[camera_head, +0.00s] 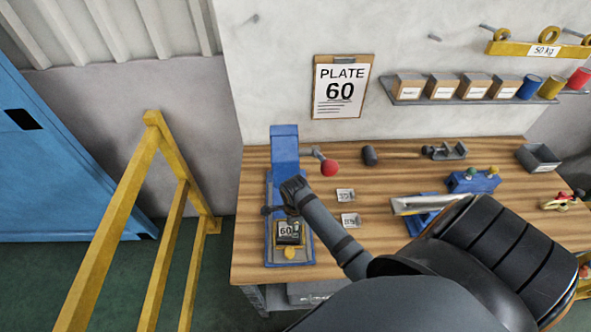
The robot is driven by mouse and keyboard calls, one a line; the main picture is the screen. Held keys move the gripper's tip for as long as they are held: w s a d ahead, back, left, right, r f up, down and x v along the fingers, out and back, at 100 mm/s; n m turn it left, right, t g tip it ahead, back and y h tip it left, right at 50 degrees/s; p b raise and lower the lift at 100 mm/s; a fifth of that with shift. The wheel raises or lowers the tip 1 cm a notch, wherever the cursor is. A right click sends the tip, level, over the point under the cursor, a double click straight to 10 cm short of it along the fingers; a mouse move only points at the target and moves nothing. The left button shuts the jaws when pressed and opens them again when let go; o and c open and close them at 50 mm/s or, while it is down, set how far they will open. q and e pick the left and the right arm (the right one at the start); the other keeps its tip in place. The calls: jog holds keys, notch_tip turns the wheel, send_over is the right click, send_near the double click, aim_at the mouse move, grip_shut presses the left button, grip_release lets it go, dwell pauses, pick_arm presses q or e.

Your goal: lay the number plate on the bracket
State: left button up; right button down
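A small dark number plate reading 60 (286,231) is at the front of a blue press-like stand (284,150) on the left of the bench. My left gripper is out of view.
The sign on the wall (341,87) reads PLATE 60. A red-knobbed lever (329,167) sticks out from the press. A yellow rail (150,215) is at left.

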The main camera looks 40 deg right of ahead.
jog(key=shift+s+a+f, duration=0.1)
jog(key=shift+s+f, duration=0.5)
jog(key=shift+f, duration=0.2)
jog(key=c, duration=1.2)
grip_release()
jog(key=shift+o, duration=1.1)
jog(key=shift+w+f, duration=0.1)
jog(key=shift+w, duration=0.15)
jog(key=shift+w+g, duration=0.25)
jog(key=shift+g, duration=0.05)
jog(key=shift+w, duration=0.15)
jog(key=shift+s+r, duration=0.2)
jog(key=shift+r, duration=0.15)
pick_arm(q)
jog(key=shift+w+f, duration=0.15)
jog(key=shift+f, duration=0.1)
pick_arm(e)
notch_tip(320, 180, up, 13)
